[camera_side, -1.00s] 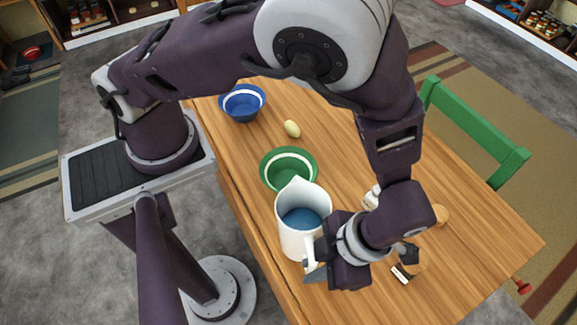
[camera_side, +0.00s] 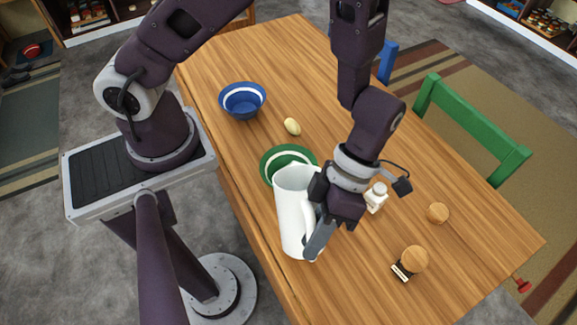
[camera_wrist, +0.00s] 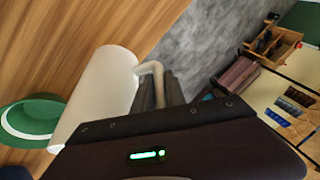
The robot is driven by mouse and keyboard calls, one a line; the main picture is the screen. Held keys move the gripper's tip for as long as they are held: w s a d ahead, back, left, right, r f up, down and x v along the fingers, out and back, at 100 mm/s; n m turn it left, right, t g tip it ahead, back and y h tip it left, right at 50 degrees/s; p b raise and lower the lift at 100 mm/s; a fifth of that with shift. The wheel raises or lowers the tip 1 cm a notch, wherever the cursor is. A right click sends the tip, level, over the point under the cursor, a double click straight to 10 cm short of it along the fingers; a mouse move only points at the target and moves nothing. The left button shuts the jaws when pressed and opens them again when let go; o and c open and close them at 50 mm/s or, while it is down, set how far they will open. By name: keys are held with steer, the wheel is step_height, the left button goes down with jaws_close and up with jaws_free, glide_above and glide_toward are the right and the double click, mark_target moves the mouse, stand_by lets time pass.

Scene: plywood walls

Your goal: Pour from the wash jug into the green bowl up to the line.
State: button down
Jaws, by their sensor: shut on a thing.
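My gripper (camera_side: 318,238) is shut on the jug's handle. The green bowl (camera_wrist: 35,112), with a white band inside, is at the left there. The jug covers the near part of the bowl in the side view. I see no stream, and the bowl's level is hidden.
A blue bowl (camera_side: 242,101) and a pale yellow egg-shaped thing (camera_side: 292,127) lie further back on the wooden table (camera_side: 340,285). A small white bottle (camera_side: 376,197) and round wooden-topped items (camera_side: 414,260) stand right of my gripper. A green chair (camera_side: 480,130) is at the table's right edge.

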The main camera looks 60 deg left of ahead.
mark_target(308, 209)
steer(key=shift+w+a+r+g+h, duration=0.2)
steer(key=shift+a+r+h, duration=0.15)
steer(key=shift+a+h, duration=0.25)
steer(key=shift+w+a+r+g+h, duration=0.2)
steer(key=shift+a+r+h, duration=0.15)
steer(key=shift+a+h, duration=0.25)
steer(key=shift+w+a+r+m+h+p, duration=0.1)
steer(key=shift+a+r+m+h+p, duration=0.1)
steer(key=shift+a+m+h+p, duration=0.15)
steer(key=shift+w+a+r+m+g+h+p, duration=0.1)
steer(key=shift+a+r+m+g+h+p, duration=0.1)
steer(key=shift+a+g+h+p, duration=0.2)
steer(key=shift+w+a+r+m+g+h+p, duration=0.15)
steer(key=shift+a+g+h+p, duration=0.1)
steer(key=shift+h, duration=0.2)
steer(key=shift+w+a+r+m+g+h+p, duration=0.15)
steer(key=shift+a+r+g+h+p, duration=0.15)
steer(key=shift+a+r+h+p, duration=0.25)
steer(key=shift+w+a+r+m+g+h+p, duration=0.2)
steer(key=shift+a+r+h+p, duration=0.25)
steer(key=shift+p, duration=0.3)
stand_by(2.8)
